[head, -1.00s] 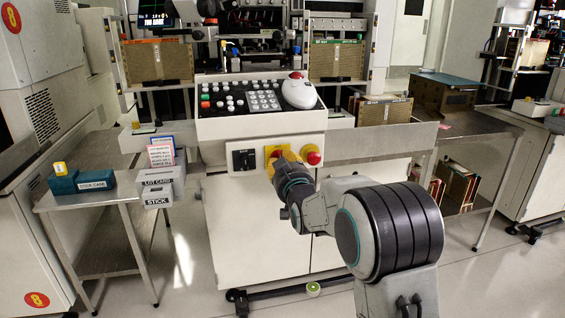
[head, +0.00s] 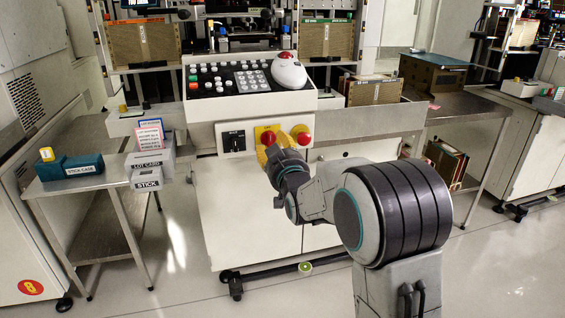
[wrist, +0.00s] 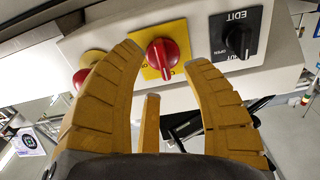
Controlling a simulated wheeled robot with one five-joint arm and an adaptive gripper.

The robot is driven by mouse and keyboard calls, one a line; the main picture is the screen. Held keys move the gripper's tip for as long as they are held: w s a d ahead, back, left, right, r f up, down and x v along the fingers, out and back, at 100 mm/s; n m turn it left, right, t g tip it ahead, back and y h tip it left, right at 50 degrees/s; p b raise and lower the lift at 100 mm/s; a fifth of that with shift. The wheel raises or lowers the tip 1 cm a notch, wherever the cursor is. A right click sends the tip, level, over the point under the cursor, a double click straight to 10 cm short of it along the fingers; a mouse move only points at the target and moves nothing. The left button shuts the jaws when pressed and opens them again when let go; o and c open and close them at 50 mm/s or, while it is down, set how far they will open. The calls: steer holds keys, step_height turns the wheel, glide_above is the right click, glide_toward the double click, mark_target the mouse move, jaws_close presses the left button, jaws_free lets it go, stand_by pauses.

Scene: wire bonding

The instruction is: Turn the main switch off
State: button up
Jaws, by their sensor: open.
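The main switch is a red rotary knob on a yellow plate. In the wrist view the knob (wrist: 162,55) shows between my open fingertips. In the head view the red knob (head: 267,138) shows on its yellow plate on the console front, just above and behind my gripper. My gripper (wrist: 164,62) is open, with its yellow fingers pointing at the panel, one on each side of the knob in the wrist picture. No grip on the knob shows; whether a finger touches the panel I cannot tell. The knob's exact marking is unreadable.
A black EDIT selector (wrist: 238,38) sits right of the knob in the wrist view. A red button (wrist: 81,78) sits left; in the head view this button (head: 303,138) is right of the knob. A cart (head: 75,183) stands left. Floor is open (head: 180,285) in front.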

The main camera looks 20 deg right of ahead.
steer(key=s, duration=0.9)
steer(key=s+r+g+p, duration=1.4)
steer(key=s+r+p, duration=1.5)
steer(key=p, duration=1.3)
steer(key=s, duration=0.3)
steer(key=shift+s+g, duration=0.2)
steer(key=shift+g, duration=0.1)
steer(key=shift+w+a, duration=0.1)
